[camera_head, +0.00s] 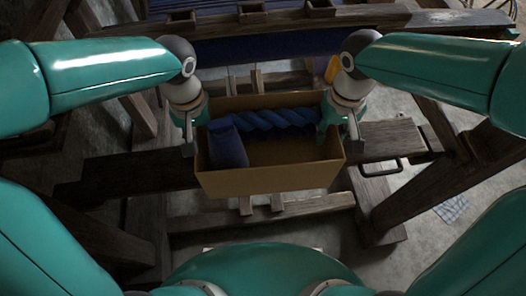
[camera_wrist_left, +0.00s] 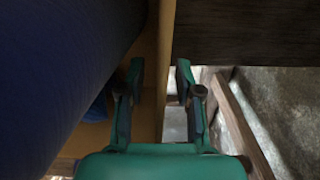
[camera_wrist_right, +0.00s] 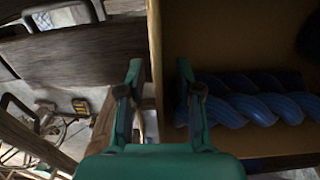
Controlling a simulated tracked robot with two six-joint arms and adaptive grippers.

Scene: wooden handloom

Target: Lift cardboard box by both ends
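The open-topped cardboard box (camera_head: 268,180) is in the middle of the head view, over a dark wooden beam of the loom. It holds a blue roll (camera_head: 228,148) and twisted blue yarn (camera_head: 275,119). My left gripper (camera_head: 196,128) is at the box's left end. In the left wrist view its fingers (camera_wrist_left: 160,77) stand apart, with the box wall (camera_wrist_left: 163,50) between them. My right gripper (camera_head: 338,122) is at the right end. In the right wrist view its fingers (camera_wrist_right: 160,72) are apart, one on each side of the box wall (camera_wrist_right: 156,45).
A wooden bench end with a dark metal handle (camera_head: 380,168) lies right of the box. A loom beam with dark blue cloth (camera_head: 265,47) crosses behind. Slanted posts stand at both sides. A small checked cloth (camera_head: 452,208) lies on the floor at right.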

